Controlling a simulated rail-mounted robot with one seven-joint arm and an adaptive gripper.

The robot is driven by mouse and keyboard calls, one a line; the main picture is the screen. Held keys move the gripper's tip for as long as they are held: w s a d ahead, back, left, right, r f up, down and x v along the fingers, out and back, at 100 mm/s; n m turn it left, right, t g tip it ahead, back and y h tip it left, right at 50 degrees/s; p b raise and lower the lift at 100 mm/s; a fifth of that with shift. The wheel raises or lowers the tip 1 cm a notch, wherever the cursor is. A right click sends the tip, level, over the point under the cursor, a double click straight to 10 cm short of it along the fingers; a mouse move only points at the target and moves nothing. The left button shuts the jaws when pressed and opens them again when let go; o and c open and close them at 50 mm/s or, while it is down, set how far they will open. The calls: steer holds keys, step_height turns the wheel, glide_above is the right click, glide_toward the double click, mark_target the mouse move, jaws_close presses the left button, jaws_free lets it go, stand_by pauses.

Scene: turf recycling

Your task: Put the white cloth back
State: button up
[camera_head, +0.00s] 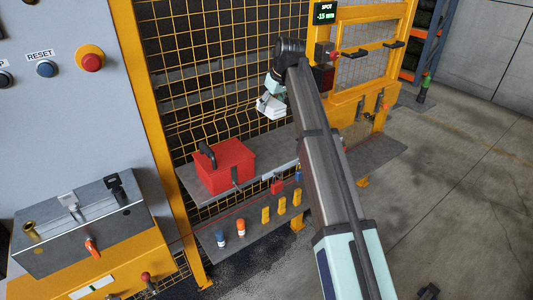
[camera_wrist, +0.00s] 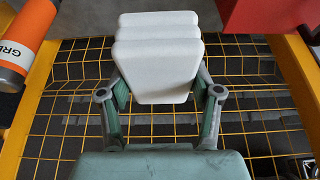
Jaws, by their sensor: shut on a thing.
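The white cloth (camera_wrist: 155,75) is a folded, layered bundle between the two fingers of my gripper (camera_wrist: 158,92) in the wrist view. My gripper is shut on it, with one finger on each side. In the head view the cloth (camera_head: 270,106) hangs under my gripper (camera_head: 271,92), in the air in front of the yellow mesh and above the back of the grey shelf (camera_head: 196,190). My arm hides part of the shelf.
A red toolbox (camera_head: 225,166) stands on the shelf's left part; a red surface (camera_wrist: 258,14) shows in the wrist view. An orange cylinder (camera_wrist: 24,45) is at upper left there. Blue and orange bottles (camera_head: 241,228) and yellow items (camera_head: 266,215) line the lower ledge. The mesh (camera_head: 205,80) stands behind.

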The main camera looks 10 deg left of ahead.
mark_target(269, 154)
step_height(269, 154, down, 19)
steer(key=p, duration=0.4)
steer(key=shift+f, duration=0.1)
steer(key=shift+f, duration=0.15)
steer(key=o, duration=1)
steer(key=b+v, duration=0.2)
steer(key=v, duration=1)
steer(key=shift+r+b, duration=0.2)
steer(key=shift+b, duration=0.1)
